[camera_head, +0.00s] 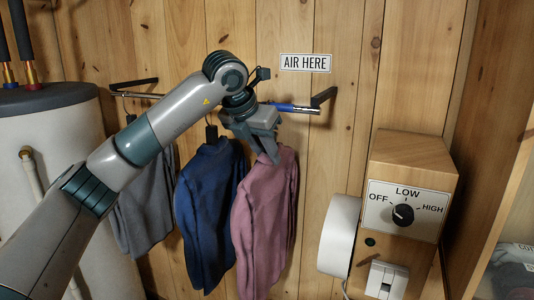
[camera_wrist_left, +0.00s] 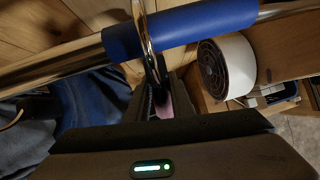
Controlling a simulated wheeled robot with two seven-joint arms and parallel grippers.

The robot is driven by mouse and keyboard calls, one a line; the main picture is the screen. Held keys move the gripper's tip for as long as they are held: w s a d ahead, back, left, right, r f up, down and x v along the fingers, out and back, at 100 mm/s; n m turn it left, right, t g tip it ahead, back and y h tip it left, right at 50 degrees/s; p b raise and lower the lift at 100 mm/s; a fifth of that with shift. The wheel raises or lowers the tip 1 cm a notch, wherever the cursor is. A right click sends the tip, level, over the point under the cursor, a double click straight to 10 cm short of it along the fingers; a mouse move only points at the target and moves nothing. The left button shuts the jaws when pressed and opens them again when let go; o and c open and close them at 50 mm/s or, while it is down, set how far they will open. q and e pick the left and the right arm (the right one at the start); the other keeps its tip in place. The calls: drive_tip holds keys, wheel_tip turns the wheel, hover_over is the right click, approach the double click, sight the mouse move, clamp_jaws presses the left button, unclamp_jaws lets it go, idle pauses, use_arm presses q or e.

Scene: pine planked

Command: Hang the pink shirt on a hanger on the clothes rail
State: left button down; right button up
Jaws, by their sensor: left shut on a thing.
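The pink shirt (camera_head: 264,225) hangs below my left gripper (camera_head: 266,150) in the head view, to the right of the other clothes. My left gripper is shut on the hanger just above the shirt's collar. In the left wrist view the metal hanger hook (camera_wrist_left: 144,32) rises from between the fingers (camera_wrist_left: 163,95) and crosses in front of the rail at its blue sleeve (camera_wrist_left: 182,28). I cannot tell whether the hook's tip is over the rail. A sliver of pink cloth shows between the fingers. The clothes rail (camera_head: 140,95) runs along the wall, partly hidden by my arm. My right gripper is out of view.
A blue sweater (camera_head: 205,215) hangs close left of the pink shirt, and a grey garment (camera_head: 145,205) farther left. A wooden heater box (camera_head: 400,190) with a dial and a white round fan (camera_head: 340,235) stands right. A white tank (camera_head: 45,150) is at left.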

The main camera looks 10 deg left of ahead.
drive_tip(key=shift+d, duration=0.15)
use_arm(q)
drive_tip(key=c, duration=1.5)
unclamp_jaws()
drive_tip(key=shift+o, duration=0.2)
drive_tip(key=shift+r, duration=0.1)
drive_tip(key=shift+s+a+r+b, duration=0.15)
drive_tip(key=shift+s+r+b, duration=0.15)
drive_tip(key=shift+r, duration=0.05)
drive_tip(key=b+v, duration=0.4)
drive_tip(key=v, duration=1.2)
drive_tip(key=shift+r, duration=0.2)
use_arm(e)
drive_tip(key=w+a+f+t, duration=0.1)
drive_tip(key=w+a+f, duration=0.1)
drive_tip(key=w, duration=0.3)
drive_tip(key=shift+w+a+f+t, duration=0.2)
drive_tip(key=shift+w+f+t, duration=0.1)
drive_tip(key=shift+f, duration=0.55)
use_arm(q)
drive_tip(key=shift+s, duration=0.1)
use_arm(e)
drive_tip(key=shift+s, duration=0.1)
